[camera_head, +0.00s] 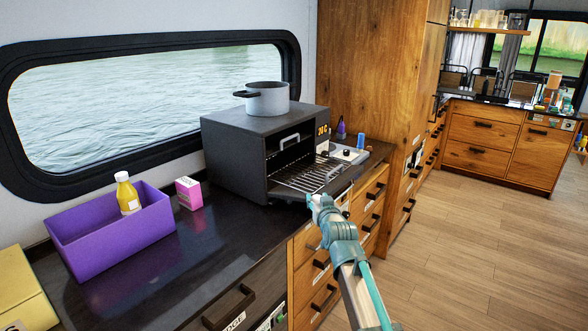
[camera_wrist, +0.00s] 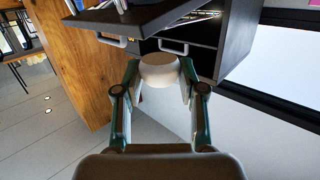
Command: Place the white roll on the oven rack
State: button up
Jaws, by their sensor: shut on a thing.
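The white roll (camera_wrist: 160,68) is between the fingertips of my gripper (camera_wrist: 160,80) in the wrist view, with the fingers shut on its sides. In the head view my gripper (camera_head: 318,203) is just in front of the oven's open front, near the counter edge. I cannot make out the roll there; the arm hides it. The dark grey oven (camera_head: 232,160) stands on the counter with its front open. Its wire rack (camera_head: 300,176) sticks out of the opening. The rack also shows at the top of the wrist view (camera_wrist: 196,16).
A grey pot (camera_head: 267,100) stands on top of the oven. Left of the oven are a pink and white box (camera_head: 189,194) and a purple bin (camera_head: 110,232) with a yellow bottle (camera_head: 127,194). A white panel (camera_head: 342,154) with small items is to its right.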

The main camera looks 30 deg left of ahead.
aim_at(302, 181)
jog(key=shift+s+a, duration=0.1)
jog(key=shift+a, duration=0.55)
jog(key=shift+w+a+r, duration=0.1)
jog(key=shift+w+a, duration=0.15)
jog(key=shift+a, duration=0.05)
jog(key=p+x, duration=0.1)
jog(key=x, duration=0.4)
jog(key=r+p+x, duration=0.1)
jog(key=p+x, duration=0.1)
jog(key=x, duration=0.4)
jog(key=r+p+x, duration=0.1)
jog(key=p+x, duration=0.1)
jog(key=x, duration=0.4)
jog(key=shift+w+a+r, duration=0.15)
jog(key=shift+a, duration=0.1)
jog(key=shift+d+p, duration=0.15)
jog(key=shift+p, duration=0.3)
jog(key=shift+s+f, duration=0.25)
jog(key=shift+f, duration=0.1)
jog(key=shift+f+b, duration=0.2)
jog(key=shift+b, duration=0.1)
jog(key=o, duration=1)
jog(key=shift+r, duration=0.1)
